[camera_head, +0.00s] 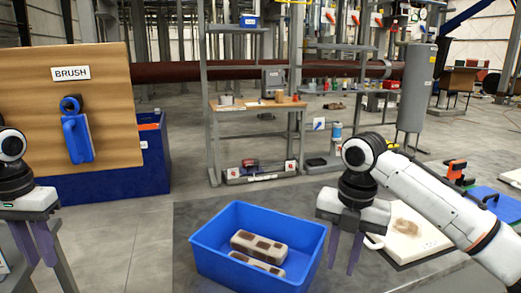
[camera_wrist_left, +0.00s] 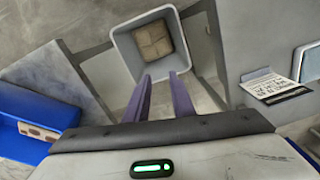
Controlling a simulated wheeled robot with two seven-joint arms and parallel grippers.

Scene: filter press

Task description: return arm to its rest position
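My left gripper (camera_head: 42,256) hangs at the left edge of the head view, pointing down. Its two purple fingers are apart with nothing between them, and they also show in the left wrist view (camera_wrist_left: 161,90). In that view they lie over a grey square bin (camera_wrist_left: 128,46) with a brownish block at its bottom. My right gripper (camera_head: 341,268) points down just right of a blue crate (camera_head: 213,262). Its fingers are apart and I see nothing held. Two tan blocks with brown patches (camera_head: 260,247) lie in the crate.
A wooden board marked BRUSH (camera_head: 100,110) holds a blue brush (camera_head: 78,138) near my left arm. A pale plate with a brown stain (camera_head: 405,228) lies behind my right arm. A workbench (camera_head: 258,104) and grey tank (camera_head: 415,90) stand farther back. Floor between is clear.

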